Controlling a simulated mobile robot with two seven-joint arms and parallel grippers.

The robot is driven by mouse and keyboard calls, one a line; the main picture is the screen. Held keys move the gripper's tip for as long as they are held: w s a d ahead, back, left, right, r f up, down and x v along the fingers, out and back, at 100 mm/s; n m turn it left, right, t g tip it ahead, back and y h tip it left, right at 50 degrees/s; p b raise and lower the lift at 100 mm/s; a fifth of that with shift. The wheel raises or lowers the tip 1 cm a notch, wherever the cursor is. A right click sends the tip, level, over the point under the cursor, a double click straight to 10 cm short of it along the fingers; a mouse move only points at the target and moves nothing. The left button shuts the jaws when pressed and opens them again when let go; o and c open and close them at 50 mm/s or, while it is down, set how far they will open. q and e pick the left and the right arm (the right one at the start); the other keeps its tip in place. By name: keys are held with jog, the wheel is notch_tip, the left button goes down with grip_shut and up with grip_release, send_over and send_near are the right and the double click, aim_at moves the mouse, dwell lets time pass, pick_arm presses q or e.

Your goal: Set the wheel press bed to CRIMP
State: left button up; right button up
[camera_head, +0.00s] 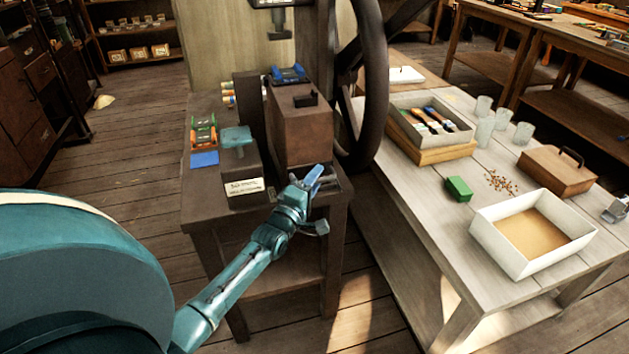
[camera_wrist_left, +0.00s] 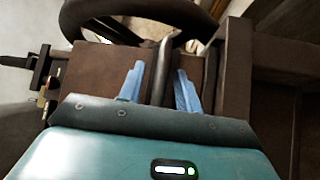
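The press stands on a dark wooden stand (camera_head: 265,215). Its large dark handwheel (camera_head: 372,90) is upright at the right side of the brown press block (camera_head: 300,125); the wheel also shows in the left wrist view (camera_wrist_left: 140,12). A small white label (camera_head: 243,187) is on the front of the dark block at left; its text is too small to read. My left gripper (camera_head: 318,178) is in front of the brown block, low and near the wheel's lower rim. In the left wrist view its blue fingers (camera_wrist_left: 160,90) are apart, with a dark upright bar (camera_wrist_left: 160,75) between them. My right gripper is not in view.
A teal-topped piece (camera_head: 237,138) and a blue pad (camera_head: 204,159) are on the stand's left. The pale table (camera_head: 425,205) at right holds a brush tray (camera_head: 400,122), a green box (camera_head: 458,189), a white tray (camera_head: 490,240) and a brown lidded box (camera_head: 555,172).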

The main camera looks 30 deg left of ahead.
pick_arm(q)
jog(key=shift+c, duration=0.5)
grip_shut()
